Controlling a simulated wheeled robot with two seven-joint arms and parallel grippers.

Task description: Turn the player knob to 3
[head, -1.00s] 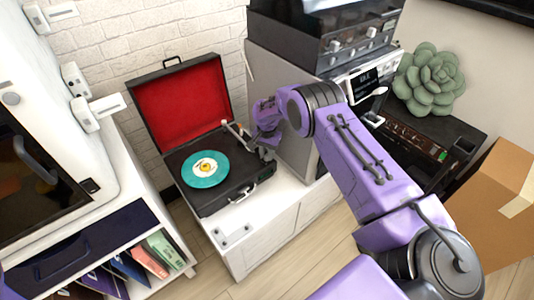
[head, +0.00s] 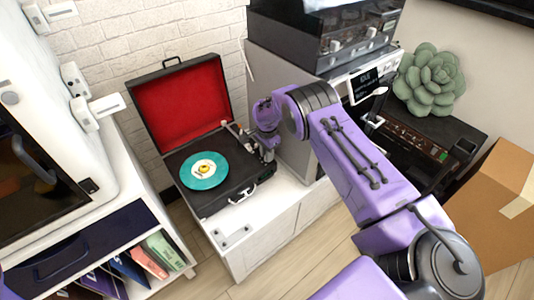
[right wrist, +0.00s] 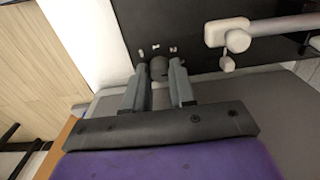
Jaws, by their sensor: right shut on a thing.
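The record player (head: 212,207) is a black case with its red-lined lid (head: 183,106) open, standing on a white cabinet. A teal record (head: 204,171) lies on it. My right gripper (head: 267,154) is at the right side of the deck. In the right wrist view, its fingertips (right wrist: 158,70) are closed around the small dark round player knob (right wrist: 158,67). Small white marks show on the deck beside the knob, too blurred to read. The knob's pointer cannot be made out. The pale tonearm (right wrist: 270,27) lies right of the fingers in that view. My left gripper is not in view.
A grey cabinet (head: 290,115) with a dark glass-fronted machine (head: 325,40) stands just right of the player, close to my right arm. A green succulent (head: 430,80) and a cardboard box (head: 495,210) are farther right. A white shelf unit (head: 150,215) stands left.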

